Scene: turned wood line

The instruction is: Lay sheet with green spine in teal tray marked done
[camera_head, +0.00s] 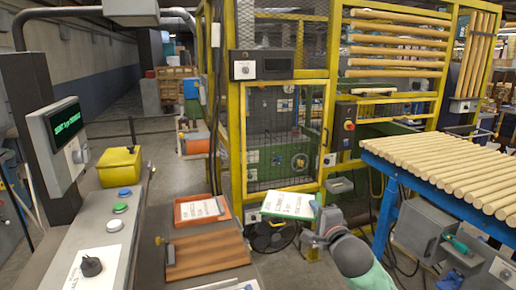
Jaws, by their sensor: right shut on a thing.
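My right gripper (317,212) comes in from the lower right and is shut on the right end of a white sheet with a green spine (290,205). The sheet has green print and is held up in the air, right of the bench and in front of the yellow caged machine. I cannot make out a teal tray marked done. My left gripper is not in view.
An orange-red tray (180,222) with a white printed sheet (200,209) stands on the bench, behind a ridged brown board (210,262). A control panel with buttons (114,225) and a yellow bin (119,167) are at left. A blue table (410,180) of wooden rods stands at right.

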